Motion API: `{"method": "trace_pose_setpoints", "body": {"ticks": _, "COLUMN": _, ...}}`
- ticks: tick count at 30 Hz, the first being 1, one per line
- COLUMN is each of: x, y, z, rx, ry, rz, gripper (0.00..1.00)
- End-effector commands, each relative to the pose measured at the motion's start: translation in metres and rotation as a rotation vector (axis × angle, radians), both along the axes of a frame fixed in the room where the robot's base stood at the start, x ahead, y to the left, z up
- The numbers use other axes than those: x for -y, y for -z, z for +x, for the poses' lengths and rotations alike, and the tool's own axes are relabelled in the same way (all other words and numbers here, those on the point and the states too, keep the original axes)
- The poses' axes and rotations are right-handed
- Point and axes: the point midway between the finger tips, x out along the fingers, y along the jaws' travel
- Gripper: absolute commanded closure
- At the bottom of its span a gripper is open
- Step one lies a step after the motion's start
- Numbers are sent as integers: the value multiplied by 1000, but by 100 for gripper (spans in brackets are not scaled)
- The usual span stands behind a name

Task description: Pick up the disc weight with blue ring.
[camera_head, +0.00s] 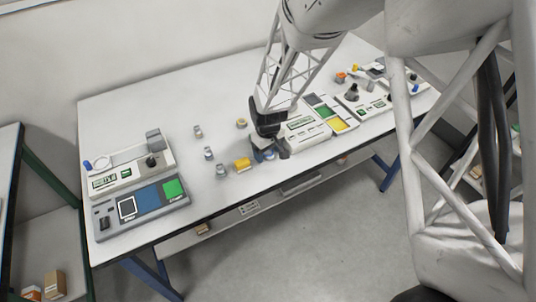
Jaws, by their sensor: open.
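My gripper (270,147) points down over the white table (165,100), near its front edge and left of the middle device. The jaws are open. A small grey and blue thing (259,156) shows low at the fingers. It may be the disc weight with blue ring, but it is mostly hidden, and I cannot tell whether the fingers touch it. A small disc with an orange-tan top (241,123) lies behind and left of my gripper.
Several small grey weights (209,153) stand left of the yellow block. A white device with a green display (304,130) stands close right of my gripper. The back left of the table is clear.

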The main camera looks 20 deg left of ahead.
Motion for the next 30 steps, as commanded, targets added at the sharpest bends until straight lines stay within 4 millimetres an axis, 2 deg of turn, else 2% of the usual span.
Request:
{"method": "trace_pose_setpoints", "body": {"ticks": 1, "x": 0, "y": 0, "z": 0, "rx": 0, "ry": 0, "rz": 0, "gripper": 33}}
{"method": "trace_pose_setpoints", "body": {"ticks": 12, "x": 0, "y": 0, "z": 0, "rx": 0, "ry": 0, "rz": 0, "gripper": 88}}
{"method": "trace_pose_setpoints", "body": {"ticks": 23, "x": 0, "y": -3, "z": 0, "rx": 1, "ry": 0, "rz": 1, "gripper": 88}}
{"method": "trace_pose_setpoints", "body": {"ticks": 30, "x": 0, "y": -18, "z": 0, "rx": 2, "ry": 0, "rz": 1, "gripper": 88}}
